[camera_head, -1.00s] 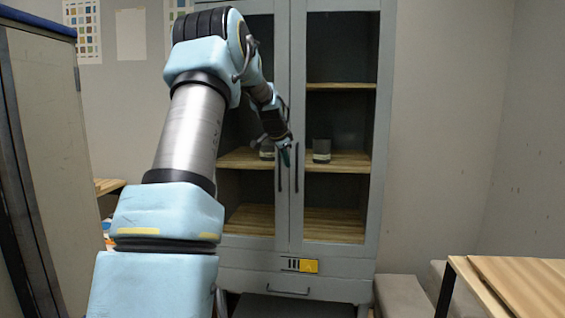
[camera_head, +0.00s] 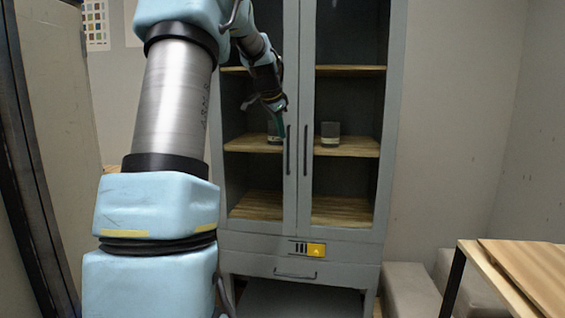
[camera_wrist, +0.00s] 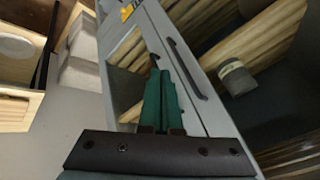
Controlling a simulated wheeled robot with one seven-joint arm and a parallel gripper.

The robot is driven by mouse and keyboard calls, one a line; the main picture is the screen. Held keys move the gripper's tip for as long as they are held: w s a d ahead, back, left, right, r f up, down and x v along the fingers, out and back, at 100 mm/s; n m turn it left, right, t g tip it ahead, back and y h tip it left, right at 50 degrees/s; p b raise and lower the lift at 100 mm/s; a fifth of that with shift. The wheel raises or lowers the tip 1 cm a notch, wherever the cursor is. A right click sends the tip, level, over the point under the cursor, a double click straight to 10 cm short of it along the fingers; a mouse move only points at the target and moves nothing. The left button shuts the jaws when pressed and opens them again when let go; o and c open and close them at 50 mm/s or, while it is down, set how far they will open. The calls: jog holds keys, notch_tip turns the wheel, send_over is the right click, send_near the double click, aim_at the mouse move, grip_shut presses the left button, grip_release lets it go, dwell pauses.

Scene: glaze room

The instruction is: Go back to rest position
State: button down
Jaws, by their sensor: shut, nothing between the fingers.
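My gripper (camera_head: 281,130) is in front of the grey cabinet (camera_head: 340,251), close to the left door's handle (camera_head: 289,150). In the wrist view its green fingers (camera_wrist: 160,98) are together with nothing between them. Both glass doors of the cabinet look closed. A dark grey jar with a pale band (camera_head: 330,134) stands on the middle shelf behind the right door, and a jar shows in the wrist view (camera_wrist: 236,77). A second jar (camera_head: 273,132) stands behind the left door, partly hidden by my gripper.
A wooden table (camera_head: 520,268) stands at the lower right, with grey padded blocks (camera_head: 408,288) beside the cabinet. A tall panel with a dark frame (camera_head: 62,140) stands close on the left. The cabinet has a drawer (camera_head: 296,270) below its doors.

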jog(key=s+a+f+n+g, duration=0.1)
jog(key=s+a+f+n, duration=0.1)
jog(key=s+f, duration=0.5)
jog(key=s+a+f+n+g+y, duration=0.1)
jog(key=s+f+n, duration=0.4)
jog(key=s, duration=1.1)
jog(key=s+a+f+n+g+y, duration=0.1)
jog(key=s+a+f+n+g, duration=0.1)
jog(key=s+f, duration=0.8)
jog(key=shift+s+a+n+g, duration=0.4)
jog(key=shift+s+a+n, duration=0.55)
jog(key=shift+s, duration=0.3)
jog(key=c, duration=1.5)
grip_release()
jog(key=shift+f, duration=0.1)
